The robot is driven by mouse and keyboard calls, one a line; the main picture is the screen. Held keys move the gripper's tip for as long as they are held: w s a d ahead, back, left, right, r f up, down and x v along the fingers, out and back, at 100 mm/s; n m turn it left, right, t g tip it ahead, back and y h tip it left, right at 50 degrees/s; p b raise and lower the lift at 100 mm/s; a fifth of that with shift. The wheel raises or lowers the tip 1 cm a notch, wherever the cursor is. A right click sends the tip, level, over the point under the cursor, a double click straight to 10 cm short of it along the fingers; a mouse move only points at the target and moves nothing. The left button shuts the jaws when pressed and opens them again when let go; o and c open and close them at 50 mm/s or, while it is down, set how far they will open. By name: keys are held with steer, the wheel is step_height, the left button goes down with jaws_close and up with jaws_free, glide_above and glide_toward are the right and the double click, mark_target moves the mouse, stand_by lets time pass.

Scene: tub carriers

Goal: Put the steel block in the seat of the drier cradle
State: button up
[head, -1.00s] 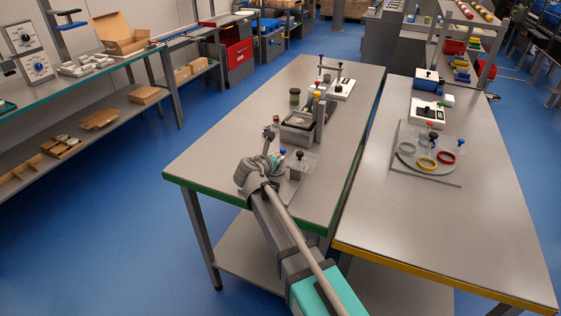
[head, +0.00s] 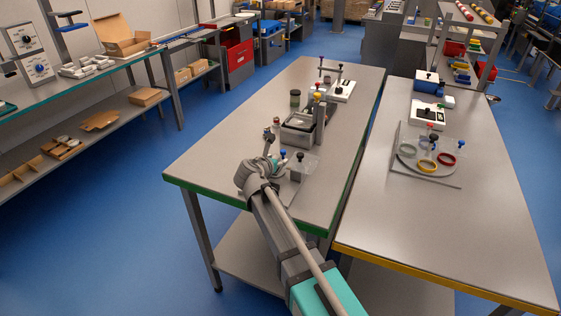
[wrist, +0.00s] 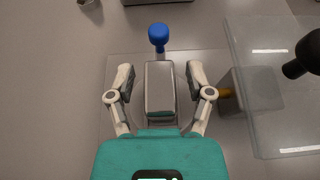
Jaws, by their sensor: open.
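In the wrist view a shiny steel block (wrist: 160,88), longer than wide, lies between the two fingers of my gripper (wrist: 160,76). The fingers are open, with a visible gap on each side of the block. A blue knob (wrist: 158,36) stands just beyond the block's far end. In the head view my wrist hides the block and most of the gripper near the green-edged table's front. I cannot tell for certain which fixture is the drier cradle; a grey tray-like fixture (head: 297,137) stands beyond my gripper.
A clear panel (wrist: 266,130) with a black knob (wrist: 305,57) is close on the right of my gripper, over a grey block. The green-edged table (head: 225,150) is bare on its left. The neighbouring table holds a round plate with rings (head: 446,159).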

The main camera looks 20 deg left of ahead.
steer(key=p+v, duration=0.4)
steer(key=v, duration=0.8)
steer(key=shift+p, duration=0.3)
